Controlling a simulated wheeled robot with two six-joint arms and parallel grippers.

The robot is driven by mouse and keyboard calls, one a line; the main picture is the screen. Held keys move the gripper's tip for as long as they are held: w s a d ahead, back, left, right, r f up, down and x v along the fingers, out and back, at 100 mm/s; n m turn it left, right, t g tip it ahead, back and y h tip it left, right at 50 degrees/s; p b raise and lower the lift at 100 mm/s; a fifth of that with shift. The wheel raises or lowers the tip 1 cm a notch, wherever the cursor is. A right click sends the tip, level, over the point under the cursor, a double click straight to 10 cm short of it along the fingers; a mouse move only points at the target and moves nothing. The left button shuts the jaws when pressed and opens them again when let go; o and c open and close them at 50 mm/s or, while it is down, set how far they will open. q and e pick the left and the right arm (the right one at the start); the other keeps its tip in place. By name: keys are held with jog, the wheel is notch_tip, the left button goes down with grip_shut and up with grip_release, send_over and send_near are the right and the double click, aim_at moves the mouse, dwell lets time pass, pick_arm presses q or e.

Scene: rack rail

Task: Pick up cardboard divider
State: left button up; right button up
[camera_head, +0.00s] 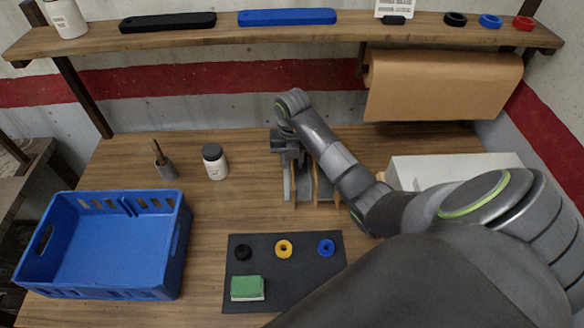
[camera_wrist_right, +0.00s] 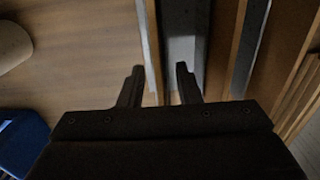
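Several tan cardboard dividers (camera_head: 315,182) stand upright in a grey rack (camera_head: 287,182) on the table, partly hidden by my right arm. In the right wrist view, cardboard dividers (camera_wrist_right: 229,45) show as tall brown strips between grey rack parts. My right gripper (camera_head: 289,150) is above the left part of the rack, pointing down. In the right wrist view its two dark fingers (camera_wrist_right: 160,85) are apart, with a thin brown edge and grey rack surface showing between them. I cannot tell whether either finger touches a divider. My left gripper is not in view.
A blue crate (camera_head: 178,250) stands at left. A dark mat (camera_head: 290,285) holds rings and a green-topped block. A white bottle (camera_head: 215,163) and a grey cup (camera_head: 166,172) stand behind. A shelf (camera_head: 225,36) and paper roll (camera_head: 440,85) are at the back; a white box (camera_head: 455,165) is right.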

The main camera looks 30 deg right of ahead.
jog(key=shift+c, duration=0.3)
grip_shut()
jog(key=shift+w+r, duration=0.1)
jog(key=shift+r, duration=0.2)
notch_tip(320, 180, up, 3)
notch_tip(320, 180, up, 5)
jog(key=p, duration=0.4)
jog(key=shift+r+p, duration=0.7)
jog(key=shift+p, duration=0.25)
